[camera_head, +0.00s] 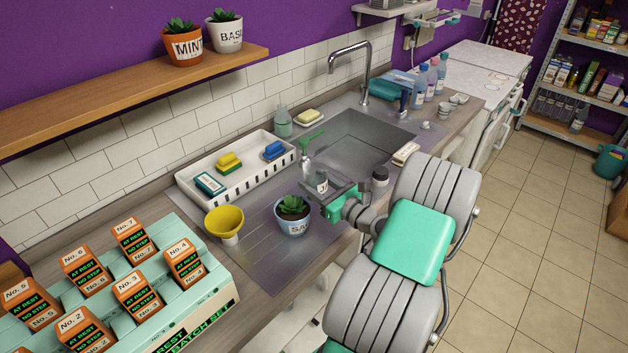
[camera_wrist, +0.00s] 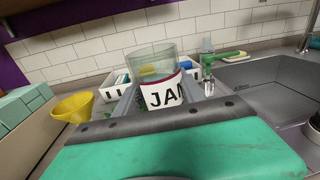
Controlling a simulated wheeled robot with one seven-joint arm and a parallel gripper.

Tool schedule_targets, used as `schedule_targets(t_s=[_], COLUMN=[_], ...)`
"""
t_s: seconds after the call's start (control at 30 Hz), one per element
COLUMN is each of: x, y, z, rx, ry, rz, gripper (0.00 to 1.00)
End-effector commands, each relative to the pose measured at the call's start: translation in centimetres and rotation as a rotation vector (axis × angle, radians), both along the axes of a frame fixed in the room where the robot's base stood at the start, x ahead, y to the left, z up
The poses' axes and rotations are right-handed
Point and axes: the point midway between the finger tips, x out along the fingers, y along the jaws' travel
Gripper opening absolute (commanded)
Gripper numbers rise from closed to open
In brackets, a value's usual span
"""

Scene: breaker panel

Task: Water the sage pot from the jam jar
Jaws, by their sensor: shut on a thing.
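The jam jar is a clear glass jar with a white label. In the wrist view the jam jar (camera_wrist: 160,85) stands upright between the fingers, its label partly reading "JA". In the head view the jar (camera_head: 321,182) is small and partly hidden by my gripper (camera_head: 335,192). My gripper is shut on the jar, over the counter beside the sink.
A yellow funnel-shaped cup (camera_head: 224,222) stands left of the sage pot. The sink (camera_head: 350,140) is to the right. Mint (camera_head: 184,47) and basil (camera_head: 224,34) pots stand on the shelf.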

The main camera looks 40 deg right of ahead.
Motion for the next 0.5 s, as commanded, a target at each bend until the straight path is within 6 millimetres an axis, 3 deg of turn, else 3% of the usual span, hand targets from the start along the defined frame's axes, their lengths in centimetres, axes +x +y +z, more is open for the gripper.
schedule_targets(t_s=[0.37,0.5], x=[0.08,-0.07], y=[0.36,-0.20], z=[-0.04,0.75], rx=[-0.003,-0.111], ry=[-0.004,0.022], rz=[0.008,0.007], gripper=[0.00,0.00])
